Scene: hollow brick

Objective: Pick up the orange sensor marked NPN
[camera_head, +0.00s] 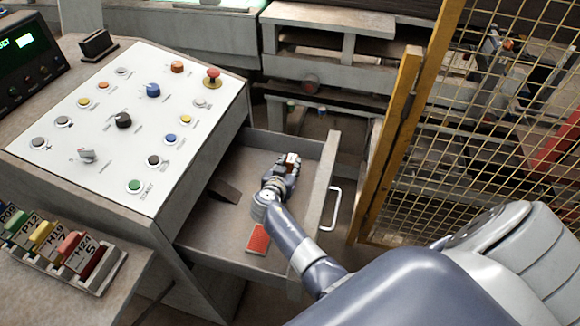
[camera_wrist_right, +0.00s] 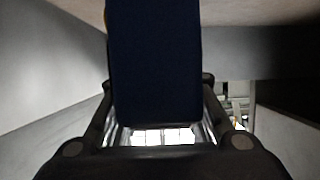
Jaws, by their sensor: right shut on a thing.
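My right gripper (camera_head: 285,172) reaches down into the open drawer (camera_head: 213,230) of the control console. It is shut on a block-shaped thing (camera_wrist_right: 154,62) that looks dark blue in the right wrist view, between the two fingers. In the head view a small orange-brown and white part (camera_head: 292,160) shows at the fingertips. No NPN marking is readable, so I cannot tell from the label whether this is the orange sensor. My left gripper is not in view.
A red flat thing (camera_head: 258,239) and a dark curved thing (camera_head: 223,191) lie in the drawer. The drawer front has a white handle (camera_head: 331,209). A button panel (camera_head: 130,120) is left, labelled coloured pieces (camera_head: 70,243) are lower left, and a yellow mesh fence (camera_head: 440,130) is right.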

